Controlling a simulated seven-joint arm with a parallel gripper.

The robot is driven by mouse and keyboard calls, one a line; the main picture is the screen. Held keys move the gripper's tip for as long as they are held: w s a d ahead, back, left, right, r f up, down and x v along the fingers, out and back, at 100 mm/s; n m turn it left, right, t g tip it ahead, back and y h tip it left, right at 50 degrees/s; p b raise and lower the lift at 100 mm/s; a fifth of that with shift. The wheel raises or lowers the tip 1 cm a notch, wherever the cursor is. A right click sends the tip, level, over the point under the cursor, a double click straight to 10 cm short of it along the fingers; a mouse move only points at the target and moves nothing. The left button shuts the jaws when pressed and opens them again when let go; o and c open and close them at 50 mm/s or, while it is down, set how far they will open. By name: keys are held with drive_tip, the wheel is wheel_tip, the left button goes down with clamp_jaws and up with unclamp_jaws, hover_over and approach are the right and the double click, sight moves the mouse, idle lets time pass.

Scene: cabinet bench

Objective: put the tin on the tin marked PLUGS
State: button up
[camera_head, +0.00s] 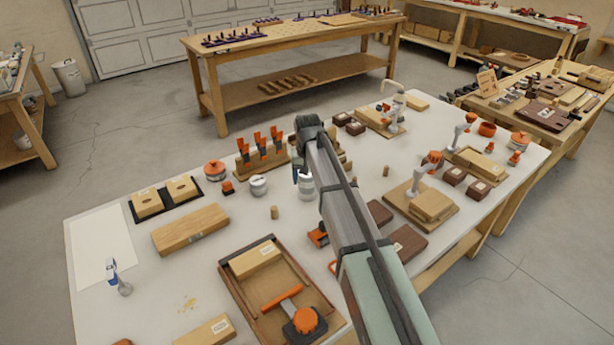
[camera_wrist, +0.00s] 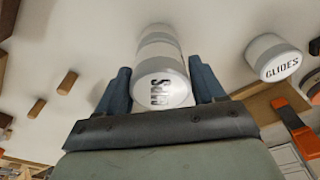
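A pale cylindrical tin (camera_wrist: 162,84) with dark lettering on its lid, turned sideways and hard to read, sits between the two blue fingers of my gripper (camera_wrist: 160,82). The fingers lie close against both sides, and my gripper appears shut on it. A second pale cylinder (camera_wrist: 155,36) shows directly beyond it, in line below; its lid and any mark are hidden, and I cannot tell whether the two touch. In the head view my gripper (camera_head: 304,172) is over the bench, with a white tin (camera_head: 306,187) under it. No PLUGS mark is readable.
A white tin marked GLIDES (camera_wrist: 280,64) stands close by; it also shows in the head view (camera_head: 258,185). Small wooden pegs (camera_wrist: 67,82) stand on the other side. Orange clamps in a wooden rack (camera_head: 262,155) stand behind. A wooden tray (camera_head: 236,296) lies in front.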

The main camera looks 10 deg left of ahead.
sight(308, 176)
drive_tip(key=o, duration=0.3)
wheel_tip(308, 176, up, 12)
drive_tip(key=s, duration=0.1)
drive_tip(key=shift+s+d+r, duration=0.15)
drive_tip(key=shift+s+d, duration=0.05)
idle(0.5)
